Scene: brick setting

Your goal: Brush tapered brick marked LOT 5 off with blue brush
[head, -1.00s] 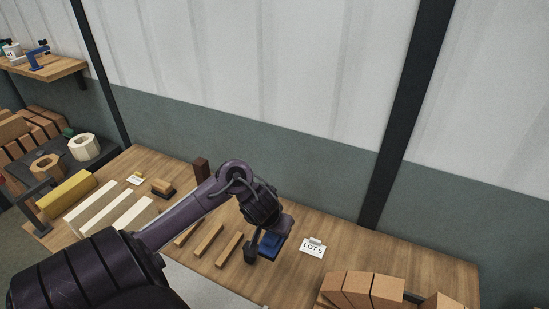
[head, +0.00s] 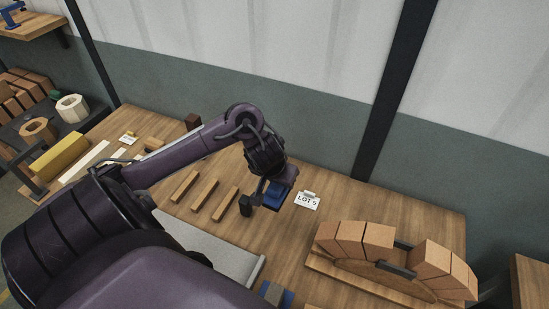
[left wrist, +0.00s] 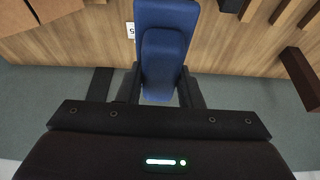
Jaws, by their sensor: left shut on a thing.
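My left gripper (head: 268,190) is shut on the blue brush (left wrist: 165,45), which fills the space between the fingers in the left wrist view. The brush (head: 277,194) also shows in the head view, above the table just left of a white LOT 5 card (head: 307,201). Part of this card shows behind the brush in the left wrist view (left wrist: 130,31). No tapered brick shows clearly beside the card. Several tapered bricks (head: 350,238) form an arch at the right on a wooden form (head: 385,275). My right gripper is not in view.
Wooden strips (head: 225,204) lie left of the brush on the table (head: 300,245). A grey panel (head: 215,248) and a blue and grey item (head: 276,293) are at the front. A yellow block (head: 60,157) is at the left. The wall stands behind; bare wood lies before the card.

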